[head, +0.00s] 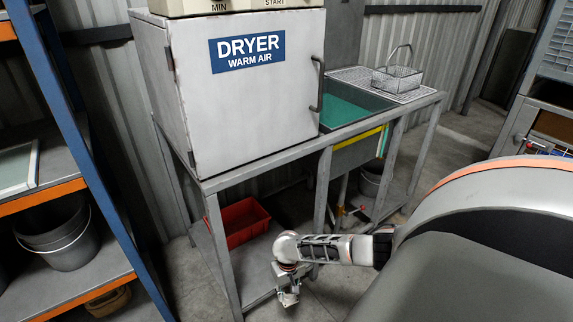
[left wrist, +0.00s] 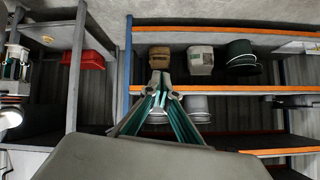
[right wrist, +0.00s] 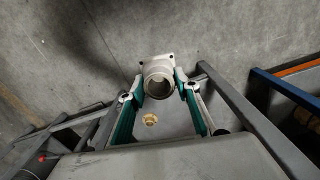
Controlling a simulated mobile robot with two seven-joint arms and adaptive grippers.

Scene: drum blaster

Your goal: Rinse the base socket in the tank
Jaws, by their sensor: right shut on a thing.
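The base socket (right wrist: 157,72) is a pale beige piece with a round opening, held between the teal-padded fingers of my right gripper (right wrist: 158,88). In the head view my right gripper (head: 289,297) hangs low in front of the bench, pointing down, apart from the tank. The tank (head: 352,104) is a basin with green liquid, set in the bench right of the dryer. My left gripper (left wrist: 161,84) shows only in the left wrist view. Its fingers meet at the tips, and nothing shows between them.
The white dryer (head: 250,110) stands on the grey bench with its door shut. A wire basket (head: 397,78) sits on the drain grid right of the tank. A red bin (head: 240,222) is on the lower shelf. A blue and orange rack (head: 80,130) stands at left.

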